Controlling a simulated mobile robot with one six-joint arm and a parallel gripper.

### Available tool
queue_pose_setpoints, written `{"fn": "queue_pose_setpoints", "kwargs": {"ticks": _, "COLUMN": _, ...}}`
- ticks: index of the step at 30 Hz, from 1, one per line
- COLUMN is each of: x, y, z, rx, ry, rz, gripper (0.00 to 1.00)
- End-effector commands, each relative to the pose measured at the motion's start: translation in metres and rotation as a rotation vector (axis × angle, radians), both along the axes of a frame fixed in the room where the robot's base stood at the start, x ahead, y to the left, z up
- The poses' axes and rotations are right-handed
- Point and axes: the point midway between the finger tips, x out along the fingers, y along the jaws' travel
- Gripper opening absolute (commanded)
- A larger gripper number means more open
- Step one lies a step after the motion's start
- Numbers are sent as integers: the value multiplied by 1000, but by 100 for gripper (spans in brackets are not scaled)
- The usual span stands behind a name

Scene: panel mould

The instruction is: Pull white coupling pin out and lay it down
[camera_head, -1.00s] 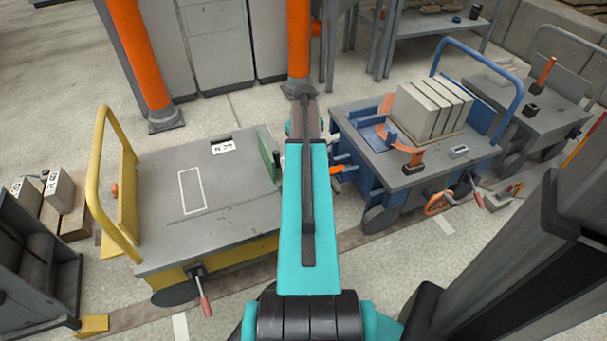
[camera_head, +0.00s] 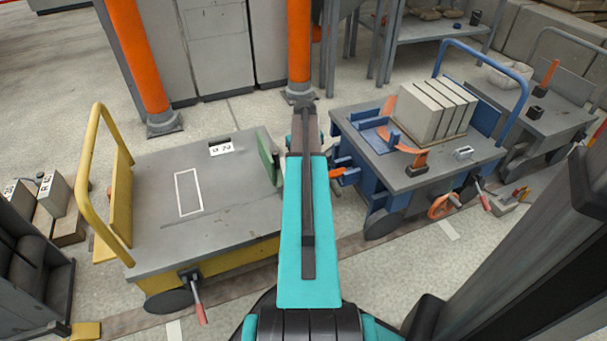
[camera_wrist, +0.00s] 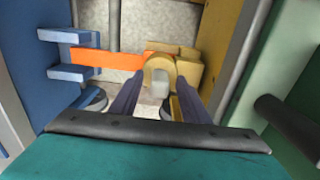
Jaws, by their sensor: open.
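The white coupling pin (camera_wrist: 161,84) shows in the wrist view as a pale block end at the yellow coupling eye (camera_wrist: 158,64). An orange drawbar (camera_wrist: 105,60) reaches from the blue brackets towards that eye. My gripper (camera_wrist: 158,90) is open, its two dark fingers left and right of the pin in the picture. I cannot tell whether they touch it. In the head view my arm hides the pin and the gripper; a bit of the orange drawbar (camera_head: 337,172) shows beside the arm.
The yellow cart (camera_head: 225,185) stands left, its grey top mostly clear with a white outlined rectangle (camera_head: 188,191). The blue cart (camera_head: 440,172) on the right carries grey slabs (camera_head: 432,112). Both carts' end walls flank my gripper closely. A green plate (camera_head: 268,158) stands at the yellow cart's edge.

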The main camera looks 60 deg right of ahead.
Motion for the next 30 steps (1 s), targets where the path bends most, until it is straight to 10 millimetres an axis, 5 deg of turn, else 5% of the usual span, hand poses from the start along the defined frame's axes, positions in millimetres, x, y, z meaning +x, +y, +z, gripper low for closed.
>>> {"fn": "queue_pose_setpoints", "kwargs": {"ticks": 5, "x": 0, "y": 0, "z": 0, "rx": 0, "ry": 0, "rz": 0, "gripper": 39}}
{"fn": "queue_pose_setpoints", "kwargs": {"ticks": 12, "x": 0, "y": 0, "z": 0, "rx": 0, "ry": 0, "rz": -1, "gripper": 0}}
{"fn": "queue_pose_setpoints", "kwargs": {"ticks": 30, "x": 0, "y": 0, "z": 14, "rx": 0, "ry": 0, "rz": -1, "gripper": 0}}
